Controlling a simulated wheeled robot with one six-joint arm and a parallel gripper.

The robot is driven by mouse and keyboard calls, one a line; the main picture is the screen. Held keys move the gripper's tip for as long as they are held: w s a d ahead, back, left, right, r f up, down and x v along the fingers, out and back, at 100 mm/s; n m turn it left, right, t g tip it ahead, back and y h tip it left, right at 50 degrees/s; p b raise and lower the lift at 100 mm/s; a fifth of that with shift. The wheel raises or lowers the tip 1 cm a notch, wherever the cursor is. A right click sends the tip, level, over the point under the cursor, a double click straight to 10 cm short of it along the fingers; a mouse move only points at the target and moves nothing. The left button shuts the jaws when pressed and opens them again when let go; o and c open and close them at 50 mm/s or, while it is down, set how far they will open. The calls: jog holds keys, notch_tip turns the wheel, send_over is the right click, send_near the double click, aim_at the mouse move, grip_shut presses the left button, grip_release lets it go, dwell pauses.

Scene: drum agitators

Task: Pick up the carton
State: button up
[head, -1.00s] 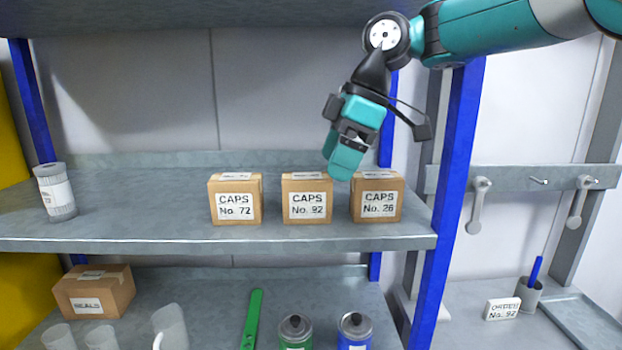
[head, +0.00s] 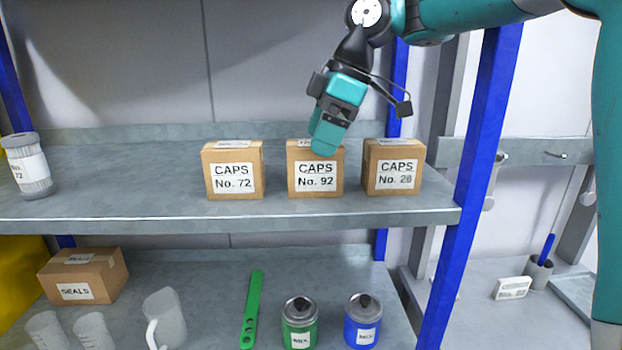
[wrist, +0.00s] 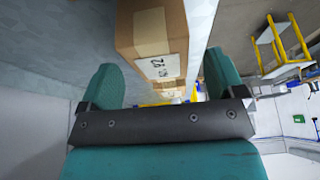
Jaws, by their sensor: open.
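Three brown cartons with white labels stand in a row on the upper shelf: CAPS No. 72 (head: 233,172), CAPS No. 92 (head: 316,182) and, at the right, a CAPS carton (head: 393,170) that reads No. 26 or 28. A SEALS carton (head: 84,275) sits on the lower shelf. My gripper (head: 323,146) points down and overlaps the top of the No. 92 carton in the head view. In the wrist view my gripper (wrist: 162,82) is open, with a labelled carton (wrist: 152,28) showing between and beyond its fingers. I cannot tell whether they touch.
A grey shelf (head: 130,213) carries the row, with a labelled jar (head: 30,165) at its left. A blue upright (head: 487,130) stands right of the cartons. Below are beakers, a jug, a green tool (head: 252,310) and two cans. Shelf space left of No. 72 is clear.

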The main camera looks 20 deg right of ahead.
aim_at(315, 168)
jog(key=b+x, duration=0.2)
jog(key=x, duration=0.1)
jog(key=shift+w+f, duration=0.1)
jog(key=c, duration=1.1)
jog(key=shift+r, duration=0.25)
